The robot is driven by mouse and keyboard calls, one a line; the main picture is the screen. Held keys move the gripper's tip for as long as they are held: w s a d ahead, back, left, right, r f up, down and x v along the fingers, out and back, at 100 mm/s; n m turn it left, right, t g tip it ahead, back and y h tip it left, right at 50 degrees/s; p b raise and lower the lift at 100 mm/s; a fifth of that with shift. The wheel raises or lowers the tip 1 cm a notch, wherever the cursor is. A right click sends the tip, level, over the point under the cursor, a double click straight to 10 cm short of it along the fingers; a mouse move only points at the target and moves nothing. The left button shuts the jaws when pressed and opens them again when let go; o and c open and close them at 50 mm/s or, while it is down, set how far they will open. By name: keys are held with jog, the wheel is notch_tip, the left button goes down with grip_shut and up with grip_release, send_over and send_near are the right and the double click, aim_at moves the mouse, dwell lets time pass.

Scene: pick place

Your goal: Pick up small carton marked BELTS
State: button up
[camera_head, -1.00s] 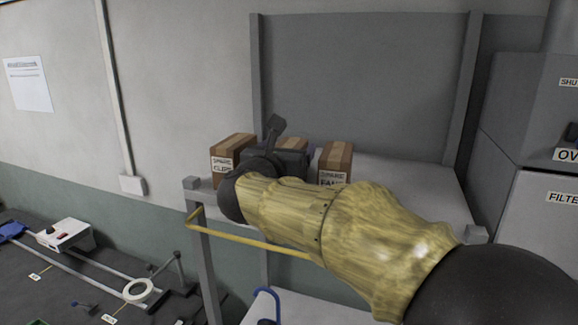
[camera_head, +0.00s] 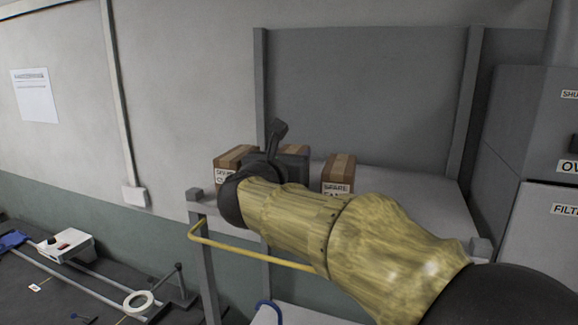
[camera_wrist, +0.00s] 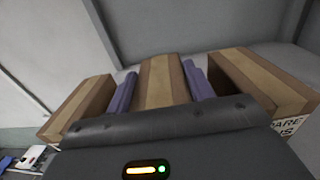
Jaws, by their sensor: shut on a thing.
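In the wrist view my gripper (camera_wrist: 161,92) has its two purple-grey fingers on either side of the middle carton (camera_wrist: 160,80), a small brown box with a lighter tape strip, and is shut on it. Its label does not show, so I cannot read BELTS on it.
The cartons are on a grey shelf (camera_head: 405,190) with a back panel and posts. A yellow rail (camera_head: 255,258) runs along its front. A grey cabinet (camera_head: 530,130) stands at the right. The shelf is bare right of the cartons.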

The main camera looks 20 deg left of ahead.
notch_tip(320, 180, up, 8)
jog(key=shift+w+d+r+b, duration=0.15)
jog(key=shift+r+b, duration=0.1)
jog(key=shift+b, duration=0.4)
jog(key=shift+r, duration=0.15)
